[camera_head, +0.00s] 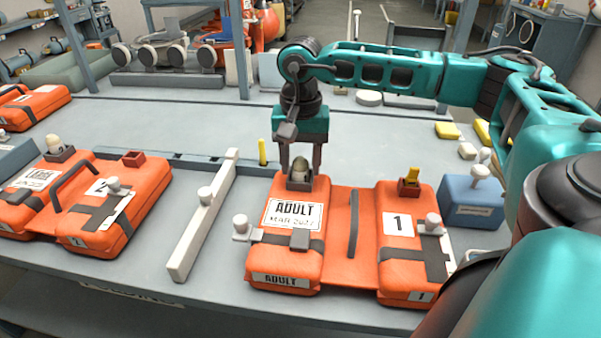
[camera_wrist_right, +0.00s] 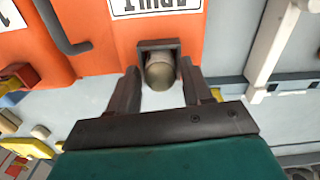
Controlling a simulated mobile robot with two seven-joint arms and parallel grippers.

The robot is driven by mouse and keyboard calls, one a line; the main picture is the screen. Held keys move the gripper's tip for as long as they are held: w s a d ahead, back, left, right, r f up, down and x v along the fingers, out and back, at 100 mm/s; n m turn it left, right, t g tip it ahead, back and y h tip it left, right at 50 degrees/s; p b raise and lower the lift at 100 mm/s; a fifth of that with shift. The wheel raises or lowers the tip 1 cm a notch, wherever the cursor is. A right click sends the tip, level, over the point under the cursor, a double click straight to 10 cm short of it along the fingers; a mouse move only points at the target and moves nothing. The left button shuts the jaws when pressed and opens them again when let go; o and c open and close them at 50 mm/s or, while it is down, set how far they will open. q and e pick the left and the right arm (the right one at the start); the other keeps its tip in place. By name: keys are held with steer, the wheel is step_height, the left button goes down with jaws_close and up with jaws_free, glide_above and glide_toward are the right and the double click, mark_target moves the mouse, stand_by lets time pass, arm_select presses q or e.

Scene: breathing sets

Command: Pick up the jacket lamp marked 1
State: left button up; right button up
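The orange jacket marked 1 (camera_head: 398,224) lies on the bench, with ADULT on its left half. The jacket lamp (camera_head: 301,163), a rounded grey-green bulb, stands in a dark holder at the far edge of that left half. It also shows in the right wrist view (camera_wrist_right: 160,73), against its dark holder (camera_wrist_right: 158,46). My right gripper (camera_head: 300,172) points down over the lamp. Its fingers stand open, one on each side, with gaps showing in the right wrist view. Whether a finger touches the holder cannot be told. My left gripper is not in view.
A second orange jacket marked 2 (camera_head: 122,222) lies to the left, with its own lamp (camera_head: 54,143). A blue box (camera_head: 472,204) is at the right. Bench space behind the jackets is mostly clear.

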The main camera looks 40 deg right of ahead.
steer(key=c, duration=0.8)
steer(key=shift+r, duration=0.15)
